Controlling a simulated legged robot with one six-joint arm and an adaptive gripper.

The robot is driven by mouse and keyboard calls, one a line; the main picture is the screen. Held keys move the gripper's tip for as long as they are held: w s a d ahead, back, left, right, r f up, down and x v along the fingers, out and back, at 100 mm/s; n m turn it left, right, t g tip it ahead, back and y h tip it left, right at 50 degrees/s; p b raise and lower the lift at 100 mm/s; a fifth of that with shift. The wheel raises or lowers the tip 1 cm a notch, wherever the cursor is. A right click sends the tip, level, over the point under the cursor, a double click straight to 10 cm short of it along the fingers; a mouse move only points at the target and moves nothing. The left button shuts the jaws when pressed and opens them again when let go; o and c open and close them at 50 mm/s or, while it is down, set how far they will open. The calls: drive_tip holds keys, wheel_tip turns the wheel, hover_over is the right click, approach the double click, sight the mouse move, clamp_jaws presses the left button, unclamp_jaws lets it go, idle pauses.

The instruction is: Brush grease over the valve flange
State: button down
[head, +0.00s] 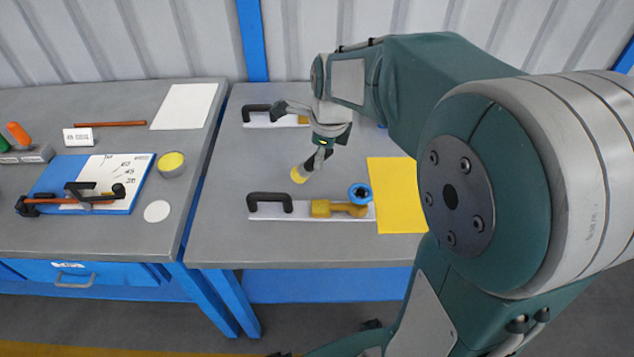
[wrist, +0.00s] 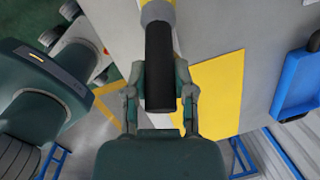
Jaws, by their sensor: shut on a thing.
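My gripper (head: 322,146) is shut on a brush, which also shows by its black handle (wrist: 160,70) between the fingers in the wrist view. The brush's yellowish tip (head: 299,174) points down and left, just behind the near metal plate (head: 299,210) in the picture. Its height above the table cannot be told. The valve (head: 325,208) is brass-yellow with a blue handwheel (head: 360,193) and lies on that plate beside a black handle. A round tin (head: 172,166) with yellow contents, likely the grease, stands on the left table.
A second plate with a black handle (head: 258,113) lies farther back, partly hidden by my gripper. A yellow sheet (head: 397,195) lies right of the valve. The left table holds a blue board (head: 60,175), a white disc (head: 157,211) and a white sheet (head: 184,106).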

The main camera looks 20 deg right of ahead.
drive_tip(key=shift+w+a+f+g+h, duration=0.15)
drive_tip(key=shift+f+g+h, duration=0.2)
drive_tip(key=shift+f+h, duration=0.25)
drive_tip(key=shift+w+a+f+g+h, duration=0.1)
drive_tip(key=shift+f+g+h, duration=0.25)
drive_tip(key=shift+f+h, duration=0.2)
